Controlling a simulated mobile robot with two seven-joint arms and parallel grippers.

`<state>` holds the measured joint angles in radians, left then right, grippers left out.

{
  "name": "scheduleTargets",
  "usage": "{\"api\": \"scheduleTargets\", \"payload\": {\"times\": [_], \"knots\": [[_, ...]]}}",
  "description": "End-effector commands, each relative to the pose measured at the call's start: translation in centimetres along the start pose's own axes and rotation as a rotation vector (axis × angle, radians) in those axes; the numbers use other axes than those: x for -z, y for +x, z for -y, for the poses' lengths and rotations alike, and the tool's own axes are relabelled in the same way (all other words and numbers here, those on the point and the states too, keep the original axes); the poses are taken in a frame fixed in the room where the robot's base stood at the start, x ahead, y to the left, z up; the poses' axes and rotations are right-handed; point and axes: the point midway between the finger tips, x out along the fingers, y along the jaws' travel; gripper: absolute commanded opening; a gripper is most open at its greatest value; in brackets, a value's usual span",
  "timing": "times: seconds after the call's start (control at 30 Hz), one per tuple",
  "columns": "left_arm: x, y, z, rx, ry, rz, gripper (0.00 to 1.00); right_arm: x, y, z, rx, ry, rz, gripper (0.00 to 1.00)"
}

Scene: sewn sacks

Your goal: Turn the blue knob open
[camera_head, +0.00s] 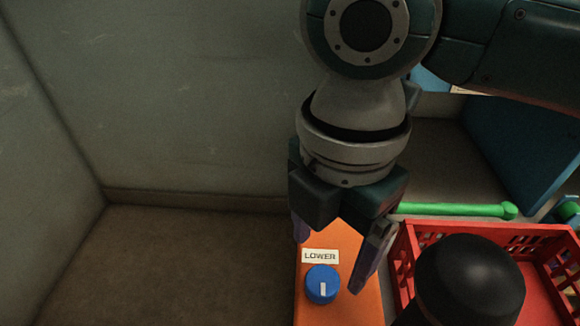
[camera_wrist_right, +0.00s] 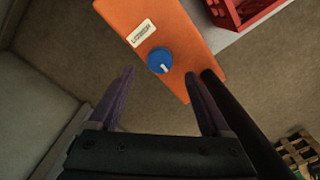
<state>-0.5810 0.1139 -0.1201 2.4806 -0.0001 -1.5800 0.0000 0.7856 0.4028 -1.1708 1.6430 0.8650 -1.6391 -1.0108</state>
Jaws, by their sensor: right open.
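The blue knob (camera_head: 322,285) is round with a white mark and sits on an orange panel (camera_head: 350,307) below a white label reading LOWER (camera_head: 321,256). In the head view its white mark points toward the bottom of the picture. My right gripper (camera_head: 328,262) is open and empty, with its fingers to either side of the label and knob in that view. In the right wrist view the knob (camera_wrist_right: 160,61) lies beyond the open fingertips (camera_wrist_right: 160,72), and I see no contact. My left gripper does not show.
A red crate (camera_head: 405,250) stands right of the orange panel, partly behind a dark rounded shape (camera_head: 470,275). A green rod (camera_head: 455,210) lies behind it. A blue panel (camera_head: 520,140) stands at the right. Bare floor (camera_head: 190,265) lies left. A wooden pallet (camera_wrist_right: 300,150) shows in the wrist view.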

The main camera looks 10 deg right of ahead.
Motion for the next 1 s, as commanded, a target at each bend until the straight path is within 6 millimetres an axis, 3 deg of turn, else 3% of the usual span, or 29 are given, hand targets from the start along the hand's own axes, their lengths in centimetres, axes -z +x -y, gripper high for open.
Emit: {"api": "scheduleTargets", "payload": {"times": [0.1, 0.3, 0.7, 1.0], "knots": [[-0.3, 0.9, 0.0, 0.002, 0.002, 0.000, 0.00, 0.1, 2.8, 0.1, 0.003, 0.001, 0.000, 0.82], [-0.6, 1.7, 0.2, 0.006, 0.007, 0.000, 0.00, 0.1, 5.5, 0.0, 0.000, 0.000, 0.000, 0.82], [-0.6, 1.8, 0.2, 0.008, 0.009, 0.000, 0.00, 0.1, 6.1, 0.0, -0.002, 0.000, 0.000, 0.81], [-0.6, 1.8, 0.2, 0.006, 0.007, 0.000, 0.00, 0.0, 6.1, 0.0, -0.001, 0.000, 0.000, 0.47]]}}
